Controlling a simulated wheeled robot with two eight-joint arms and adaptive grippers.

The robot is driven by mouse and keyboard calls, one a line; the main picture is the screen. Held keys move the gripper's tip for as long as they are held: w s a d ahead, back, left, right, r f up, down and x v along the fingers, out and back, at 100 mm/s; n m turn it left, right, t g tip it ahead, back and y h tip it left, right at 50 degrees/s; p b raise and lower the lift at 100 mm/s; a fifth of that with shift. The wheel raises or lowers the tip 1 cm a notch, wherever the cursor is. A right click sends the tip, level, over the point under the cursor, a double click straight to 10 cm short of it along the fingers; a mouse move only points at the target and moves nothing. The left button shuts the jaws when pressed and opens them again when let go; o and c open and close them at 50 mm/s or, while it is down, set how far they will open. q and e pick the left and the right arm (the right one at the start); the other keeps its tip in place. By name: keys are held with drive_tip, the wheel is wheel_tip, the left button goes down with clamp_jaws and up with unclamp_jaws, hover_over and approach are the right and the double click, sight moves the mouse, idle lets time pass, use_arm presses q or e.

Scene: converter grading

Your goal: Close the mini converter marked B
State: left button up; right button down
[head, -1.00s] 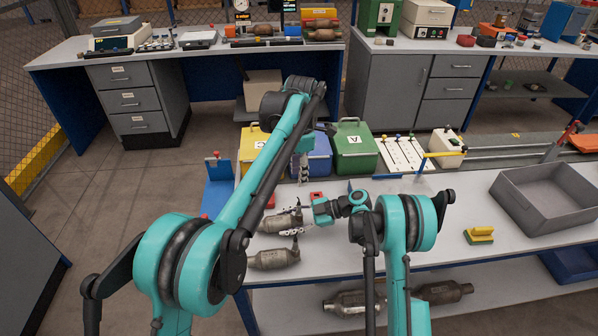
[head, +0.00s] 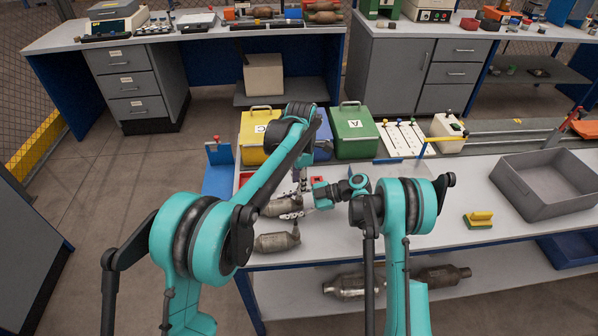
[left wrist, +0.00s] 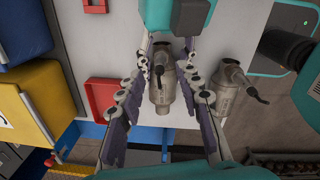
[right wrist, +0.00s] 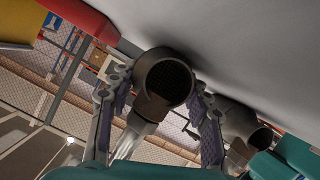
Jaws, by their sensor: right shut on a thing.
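No mark B is readable on any converter. A small grey metal converter (head: 277,207) lies on the near table; it also shows in the left wrist view (left wrist: 162,97). My right gripper (head: 303,211) is shut on it from the right; the right wrist view shows its dark honeycomb end (right wrist: 165,77) between the fingers. My left gripper (head: 301,181) is above it, open, its fingers (left wrist: 168,62) apart on both sides of the converter. A second similar converter (head: 276,242) lies in front; it also shows in the left wrist view (left wrist: 230,88).
Behind stand a yellow bin marked C (head: 256,137), a blue bin (head: 324,140) partly hidden by my left arm, and a green bin marked A (head: 353,134).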

use_arm(q)
drive_tip(key=shift+f, duration=0.55)
clamp_jaws()
